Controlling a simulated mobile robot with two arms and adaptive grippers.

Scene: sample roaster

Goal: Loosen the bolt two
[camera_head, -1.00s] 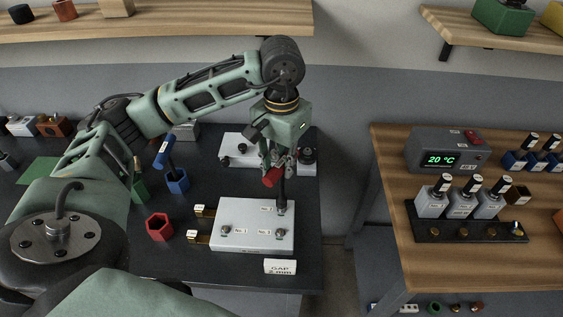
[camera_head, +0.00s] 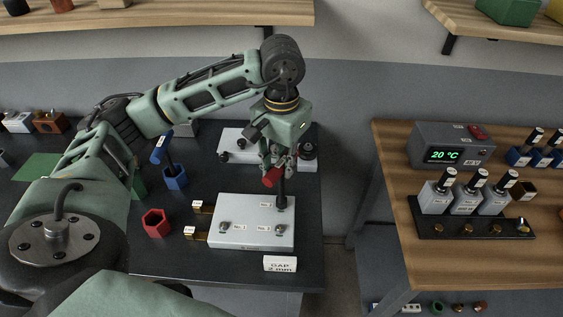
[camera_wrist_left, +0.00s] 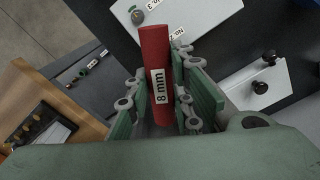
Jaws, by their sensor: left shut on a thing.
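My left gripper (camera_head: 278,166) is shut on a red-handled tool (camera_head: 271,177), marked "8 mm" in the left wrist view (camera_wrist_left: 155,80). The tool's dark shaft (camera_head: 282,190) points down at the back right corner of a light grey plate block (camera_head: 238,236), by a label that I cannot read clearly. The bolt under the shaft is hidden. Other bolts show on the block, at front left (camera_head: 225,227) by "No.1" and at front right (camera_head: 281,229) by "No.3". My right gripper is not in view.
A red hexagonal holder (camera_head: 156,223) stands left of the block, and a blue holder (camera_head: 175,179) with a blue-handled tool is behind it. A "GAP 2 mm" card (camera_head: 280,264) stands in front. A wooden table (camera_head: 400,270) is to the right, across a gap.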

